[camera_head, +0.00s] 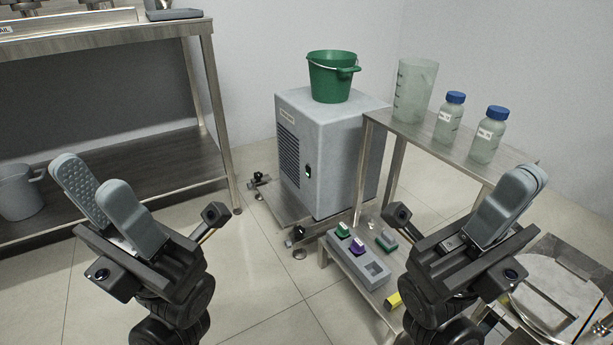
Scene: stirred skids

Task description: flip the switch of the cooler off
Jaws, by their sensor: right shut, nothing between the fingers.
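The cooler (333,135) is a grey box with a vent grille on its left side. It stands on a low metal skid behind my grippers. A small black switch (307,171) with a green part is on its front face. My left gripper (93,186) is raised at the left, its two grey fingers apart and nothing between them. My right gripper (529,179) is raised at the right, its fingers together and empty. Both grippers are well apart from the cooler and nearer to me.
A green bucket (331,78) sits on the cooler. A metal table (458,143) at the right bears a clear beaker (413,90) and two blue-capped bottles. A low shelf holds a grey block (372,269) with small coloured parts. A workbench (120,45) stands left. Floor in the middle is clear.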

